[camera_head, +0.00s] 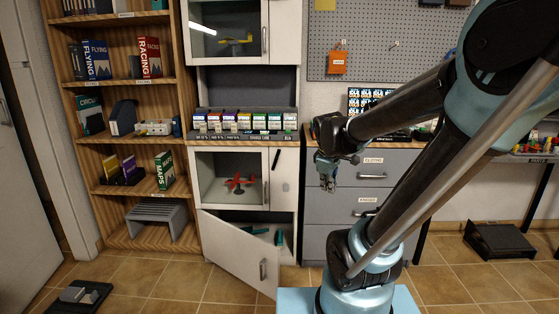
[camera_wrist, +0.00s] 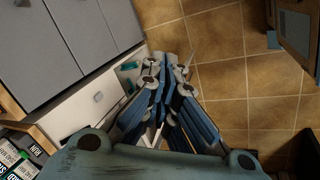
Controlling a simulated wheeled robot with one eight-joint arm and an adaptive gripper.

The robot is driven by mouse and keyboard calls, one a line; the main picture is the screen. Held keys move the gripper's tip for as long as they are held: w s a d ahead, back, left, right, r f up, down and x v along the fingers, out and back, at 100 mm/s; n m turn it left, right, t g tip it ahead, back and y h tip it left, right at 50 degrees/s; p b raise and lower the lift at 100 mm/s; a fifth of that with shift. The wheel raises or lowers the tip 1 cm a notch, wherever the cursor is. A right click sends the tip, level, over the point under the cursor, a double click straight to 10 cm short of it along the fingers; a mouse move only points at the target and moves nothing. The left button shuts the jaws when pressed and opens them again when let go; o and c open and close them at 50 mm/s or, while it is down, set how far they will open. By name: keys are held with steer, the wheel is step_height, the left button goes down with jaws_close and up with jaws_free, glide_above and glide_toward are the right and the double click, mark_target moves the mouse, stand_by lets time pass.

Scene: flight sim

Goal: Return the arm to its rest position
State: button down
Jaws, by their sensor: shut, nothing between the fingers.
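My arm reaches in from the right in the head view and is bent, with its end in front of the grey drawer unit. My gripper (camera_head: 328,184) hangs pointing down in front of the drawers' left edge, apart from them. It also shows in the wrist view (camera_wrist: 177,70), with its blue fingers shut and nothing held. The tiled floor and the white cabinet lie beyond it in the wrist view.
A lower cabinet door (camera_head: 240,253) stands open into the room, left of my gripper. The grey drawer unit (camera_head: 385,180) is close behind the gripper. A wooden bookshelf (camera_head: 127,137) stands at left. A dark tray (camera_head: 498,240) lies on the floor at right. Open tiled floor (camera_head: 170,280) is at front left.

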steer(key=s+d+f+m+g, duration=0.1)
steer(key=s+f+m, duration=0.2)
steer(key=s+m, duration=0.2)
steer(key=s+d+f+m+y, duration=0.1)
steer(key=s+f+m, duration=0.2)
steer(key=s, duration=0.8)
steer(key=m, duration=0.2)
steer(key=shift+f+m+g, duration=0.4)
steer(key=shift+w, duration=0.15)
steer(key=shift+w+d+f, duration=0.1)
steer(key=shift+w+f, duration=0.1)
steer(key=shift+w, duration=0.15)
